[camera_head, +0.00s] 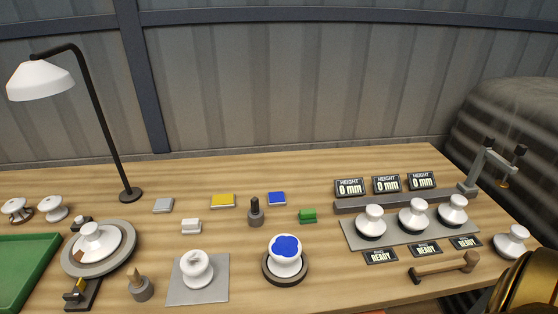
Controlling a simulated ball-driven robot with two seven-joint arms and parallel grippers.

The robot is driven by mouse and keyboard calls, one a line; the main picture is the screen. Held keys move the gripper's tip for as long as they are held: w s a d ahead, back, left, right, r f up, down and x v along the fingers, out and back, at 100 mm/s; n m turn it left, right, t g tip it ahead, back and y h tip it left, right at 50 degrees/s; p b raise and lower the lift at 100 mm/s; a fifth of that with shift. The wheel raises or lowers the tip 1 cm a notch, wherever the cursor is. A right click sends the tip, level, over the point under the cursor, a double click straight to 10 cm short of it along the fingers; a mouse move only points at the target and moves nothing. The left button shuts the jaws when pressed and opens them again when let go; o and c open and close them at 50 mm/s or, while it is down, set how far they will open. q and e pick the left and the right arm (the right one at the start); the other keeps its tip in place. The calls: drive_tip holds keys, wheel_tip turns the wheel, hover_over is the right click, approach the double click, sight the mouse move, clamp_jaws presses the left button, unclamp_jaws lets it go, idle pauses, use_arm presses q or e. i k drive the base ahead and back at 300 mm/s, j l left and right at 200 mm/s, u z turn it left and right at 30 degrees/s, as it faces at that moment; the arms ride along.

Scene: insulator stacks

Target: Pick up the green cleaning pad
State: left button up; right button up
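The green cleaning pad (308,216) is a small green block lying on the wooden table, right of the middle. It sits to the right of a dark brush-like tool in a grey holder (256,214) and above right of a white insulator with a blue top (285,252). Nothing touches the pad or covers it. Neither of my gripper's fingertips shows in this view.
A blue pad (277,198), a yellow pad (223,201) and a white block (191,226) lie nearby. Three insulators stand on a grey plate (355,238) to the right, before height displays (386,185). A lamp (130,194) stands left. Bare wood surrounds the green pad.

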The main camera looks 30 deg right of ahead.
sight(308, 215)
drive_tip(key=z, duration=1.35)
